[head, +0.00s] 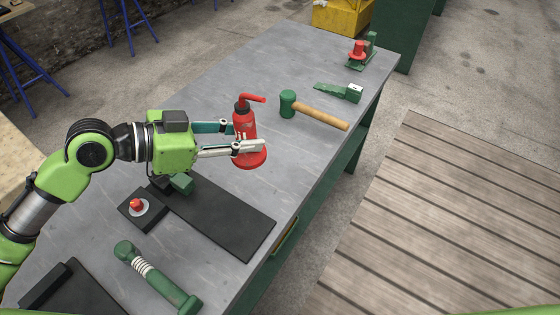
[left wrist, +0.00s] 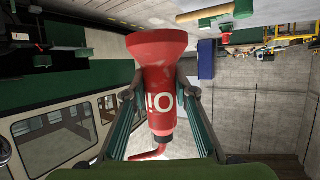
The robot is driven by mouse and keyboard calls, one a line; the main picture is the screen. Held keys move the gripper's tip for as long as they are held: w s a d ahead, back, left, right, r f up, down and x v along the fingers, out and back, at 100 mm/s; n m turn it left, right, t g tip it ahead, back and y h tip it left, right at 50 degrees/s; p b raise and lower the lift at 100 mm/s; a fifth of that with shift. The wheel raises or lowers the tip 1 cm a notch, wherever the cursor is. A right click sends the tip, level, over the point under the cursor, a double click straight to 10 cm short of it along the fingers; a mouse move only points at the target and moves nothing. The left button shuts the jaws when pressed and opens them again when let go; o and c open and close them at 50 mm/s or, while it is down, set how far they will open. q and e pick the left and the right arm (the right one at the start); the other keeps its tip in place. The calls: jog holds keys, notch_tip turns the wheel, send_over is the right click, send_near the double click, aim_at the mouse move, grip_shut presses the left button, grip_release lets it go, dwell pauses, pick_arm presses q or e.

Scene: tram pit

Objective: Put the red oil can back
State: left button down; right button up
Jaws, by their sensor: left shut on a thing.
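The red oil can (head: 245,125) has a black collar and a bent red spout. My left gripper (head: 247,138) is shut around its body from the left, one finger on each side. The can is upright over the grey workbench (head: 210,95); I cannot tell for sure whether its base touches the top. In the left wrist view, which is upside down, the can (left wrist: 158,75) sits between both fingers (left wrist: 160,105), with its flared base up and part of its white lettering showing. My right gripper is not in view.
A hammer (head: 318,112) with a green head lies right of the can. Farther back are a green block tool (head: 340,91) and a red-and-green device (head: 358,52). Nearer are a dark mat (head: 225,220), a red-knobbed plate (head: 140,208) and a green bar (head: 155,278).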

pick_arm(q)
jog(key=shift+w+d+f, duration=0.15)
jog(key=shift+w+d, duration=0.2)
jog(key=shift+w, duration=0.25)
jog(key=shift+w+d+f, duration=0.1)
jog(key=shift+w+d, duration=0.2)
jog(key=shift+w, duration=0.25)
jog(key=w+a+f+n+t+y, duration=0.1)
jog(key=w+a+f+n+t, duration=0.2)
jog(key=w+a, duration=0.4)
jog(key=shift+w+a+y, duration=0.4)
jog(key=shift+a, duration=0.55)
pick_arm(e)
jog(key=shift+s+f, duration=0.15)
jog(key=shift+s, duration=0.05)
pick_arm(q)
jog(key=shift+d, duration=0.1)
